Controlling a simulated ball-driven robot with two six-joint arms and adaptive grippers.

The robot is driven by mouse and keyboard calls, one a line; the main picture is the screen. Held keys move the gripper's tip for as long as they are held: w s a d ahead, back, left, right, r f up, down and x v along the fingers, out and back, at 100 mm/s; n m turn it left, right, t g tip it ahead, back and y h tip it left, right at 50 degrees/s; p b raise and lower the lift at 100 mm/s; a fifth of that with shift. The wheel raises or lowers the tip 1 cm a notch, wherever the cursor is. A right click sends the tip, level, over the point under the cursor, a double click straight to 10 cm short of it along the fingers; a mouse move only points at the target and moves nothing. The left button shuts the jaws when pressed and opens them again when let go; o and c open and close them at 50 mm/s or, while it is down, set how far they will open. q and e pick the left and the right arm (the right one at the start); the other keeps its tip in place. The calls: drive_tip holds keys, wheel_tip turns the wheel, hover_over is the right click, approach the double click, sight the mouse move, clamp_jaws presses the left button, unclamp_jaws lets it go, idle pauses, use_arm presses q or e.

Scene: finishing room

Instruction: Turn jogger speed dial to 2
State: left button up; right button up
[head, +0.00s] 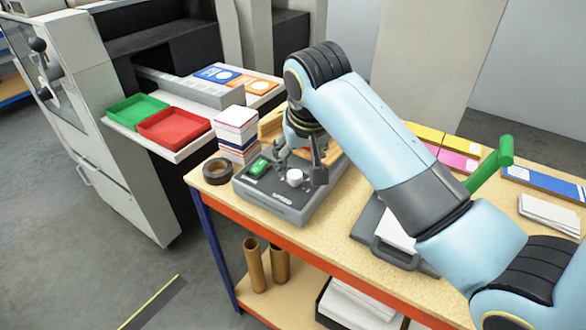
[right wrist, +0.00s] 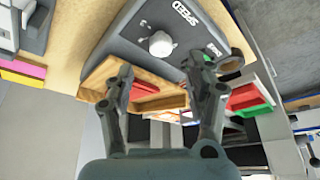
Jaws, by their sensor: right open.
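The jogger (head: 285,208) is a grey box on the wooden table, with a wooden tray (right wrist: 98,78) at its back. Its speed dial (head: 295,177) is a round white knob on the front panel. In the right wrist view the dial (right wrist: 160,44) shows beside the SPEED lettering; its setting is too small to read. My right gripper (head: 300,162) is over the jogger, just behind the dial. In the right wrist view the open gripper (right wrist: 162,84) has nothing between its fingers, and the dial lies beyond the tips, apart from them. My left gripper is out of view.
A green switch (head: 258,167) is left of the dial. A tape roll (head: 217,171) and a paper stack (head: 237,130) stand left of the jogger. A green-handled device (head: 490,165) is at the right. Red (head: 174,126) and green (head: 136,108) trays sit on the machine shelf.

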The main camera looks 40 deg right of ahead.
sight(295, 175)
drive_tip(key=x, duration=0.5)
drive_tip(key=shift+w+f, duration=0.2)
drive_tip(key=shift+p+x, duration=0.35)
drive_tip(key=shift+x, duration=0.7)
drive_tip(key=shift+f, duration=0.1)
drive_tip(key=c, duration=0.4)
clamp_jaws()
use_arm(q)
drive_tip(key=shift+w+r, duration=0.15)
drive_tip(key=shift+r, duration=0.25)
